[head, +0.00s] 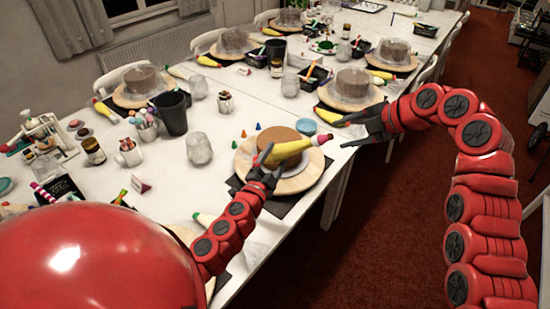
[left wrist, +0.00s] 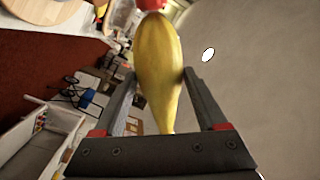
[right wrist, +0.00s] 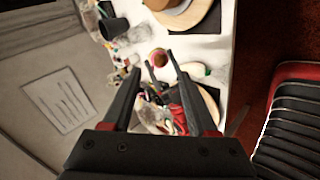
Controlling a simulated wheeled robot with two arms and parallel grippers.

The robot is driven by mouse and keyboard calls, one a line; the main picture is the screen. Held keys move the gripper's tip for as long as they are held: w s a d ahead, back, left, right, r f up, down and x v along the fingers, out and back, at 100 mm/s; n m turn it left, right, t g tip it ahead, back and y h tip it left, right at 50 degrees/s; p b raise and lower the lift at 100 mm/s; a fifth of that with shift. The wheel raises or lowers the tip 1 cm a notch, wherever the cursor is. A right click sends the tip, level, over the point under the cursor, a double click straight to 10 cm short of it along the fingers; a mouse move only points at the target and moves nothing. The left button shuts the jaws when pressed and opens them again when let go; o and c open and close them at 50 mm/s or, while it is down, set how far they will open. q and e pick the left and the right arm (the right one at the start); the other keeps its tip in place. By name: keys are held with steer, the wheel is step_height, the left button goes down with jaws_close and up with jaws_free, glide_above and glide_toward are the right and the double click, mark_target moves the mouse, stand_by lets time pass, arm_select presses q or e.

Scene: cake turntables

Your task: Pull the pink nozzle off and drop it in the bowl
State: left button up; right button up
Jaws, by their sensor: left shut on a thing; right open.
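My left gripper (head: 268,170) is shut on a yellow piping bag (head: 287,151), held tilted above the near turntable (head: 300,181) with its brown cake. In the head view the red-pink end piece (head: 321,139) points right, toward my right gripper (head: 350,131). That gripper is open and empty, a little apart from it. The right wrist view shows the red-yellow end (right wrist: 158,57) between and beyond the fingers. A small blue bowl (head: 302,128) stands behind the cake.
Small coloured cones (head: 243,133) stand left of the cake. A glass jar (head: 199,148), a black cup (head: 172,112) and other turntables (head: 350,98) stand along the white table. Red carpet (head: 380,240) lies right of the table edge.

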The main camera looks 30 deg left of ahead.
mark_target(330, 137)
steer(key=x, duration=0.5)
steer(key=shift+a+f, duration=0.15)
steer(key=shift+a, duration=0.05)
jaws_close()
steer(key=shift+w+d, duration=0.1)
arm_select(q)
steer(key=o, duration=0.4)
steer(key=shift+c, duration=0.3)
arm_select(e)
steer(key=shift+w+d+r, duration=0.25)
steer(key=shift+d+r, duration=0.5)
steer(key=shift+d, duration=0.25)
steer(key=shift+w+d+r, duration=0.3)
steer(key=shift+d+r, duration=0.45)
steer(key=shift+d, duration=0.25)
